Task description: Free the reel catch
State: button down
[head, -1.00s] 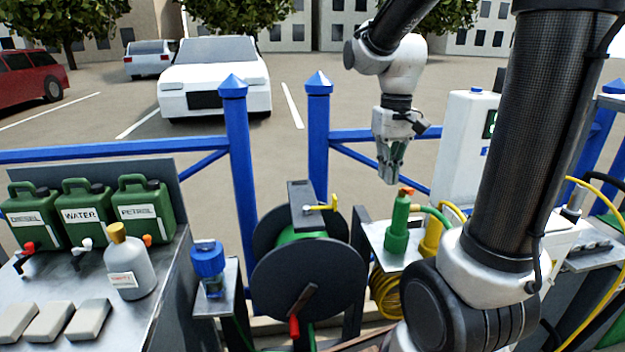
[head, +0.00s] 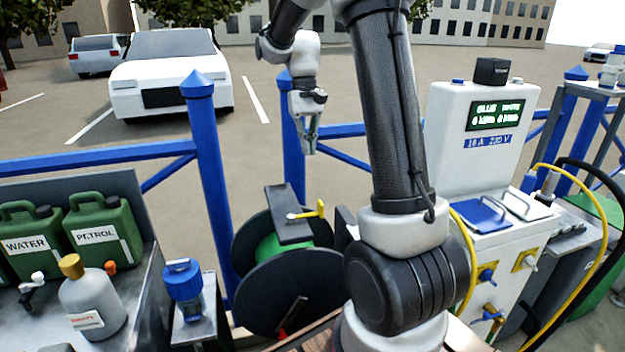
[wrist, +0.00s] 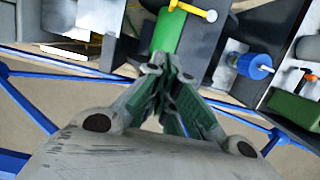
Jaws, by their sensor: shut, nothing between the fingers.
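The hose reel (head: 288,283) is a dark drum with green hose, standing behind my arm in the head view. A grey plate (head: 287,214) sits over its top and carries a yellow catch lever (head: 308,213). The lever also shows at the top of the wrist view (wrist: 193,9), just beyond my fingertips in the picture. My gripper (head: 306,150) hangs in the air above and behind the reel, apart from the catch. In the wrist view its green-padded fingers (wrist: 168,72) come together with nothing held. The reel's lower right is hidden by my arm.
A blue-capped fitting (head: 183,281) stands left of the reel, near a grey bottle (head: 92,302) and green cans (head: 103,233). Blue railing posts (head: 209,170) rise behind. A white power pedestal (head: 475,140) with yellow cable stands right.

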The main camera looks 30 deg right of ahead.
jog(key=s+a+f, duration=0.1)
jog(key=s+f, duration=0.5)
jog(key=f, duration=0.3)
jog(key=shift+a+f, duration=0.25)
jog(key=shift+a, duration=0.1)
jog(key=shift+s, duration=0.2)
